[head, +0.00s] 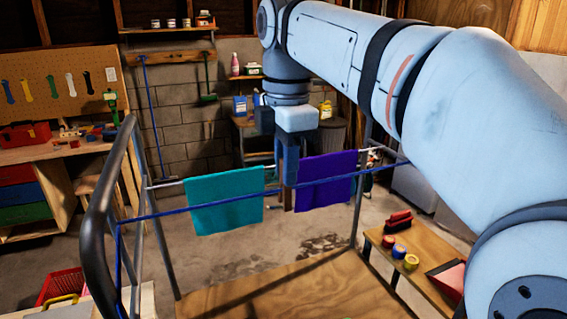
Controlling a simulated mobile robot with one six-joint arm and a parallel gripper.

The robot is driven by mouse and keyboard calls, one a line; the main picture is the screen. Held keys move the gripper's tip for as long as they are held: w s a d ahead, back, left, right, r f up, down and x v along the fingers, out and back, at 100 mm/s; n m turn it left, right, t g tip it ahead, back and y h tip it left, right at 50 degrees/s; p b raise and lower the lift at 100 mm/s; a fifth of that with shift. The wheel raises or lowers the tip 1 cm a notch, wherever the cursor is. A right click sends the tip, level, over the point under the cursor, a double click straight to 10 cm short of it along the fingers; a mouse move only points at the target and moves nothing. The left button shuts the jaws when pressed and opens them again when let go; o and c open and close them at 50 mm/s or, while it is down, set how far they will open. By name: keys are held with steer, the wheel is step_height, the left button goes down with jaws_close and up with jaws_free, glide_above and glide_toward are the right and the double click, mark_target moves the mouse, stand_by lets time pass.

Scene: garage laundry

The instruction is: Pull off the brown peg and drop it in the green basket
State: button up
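My gripper (290,184) points down at the clothesline between a teal cloth (226,201) and a purple cloth (325,181) in the head view. I see its fingers edge-on, so whether they are open or shut does not show. The brown peg cannot be made out for sure; a small brown patch just below my fingertips may be the peg or background wood. No green basket is clearly in view. A small green spot shows at the bottom edge, too cut off to identify.
A blue line (160,213) crosses in front of the cloths. A dark metal rail (98,215) stands at left. A red basket (62,285) is at lower left. A wooden board (300,290) lies below. A low bench (425,268) with tape rolls and a brush is at right.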

jaws_close()
steer(key=shift+r+p, duration=1.85)
steer(key=shift+r, duration=1.15)
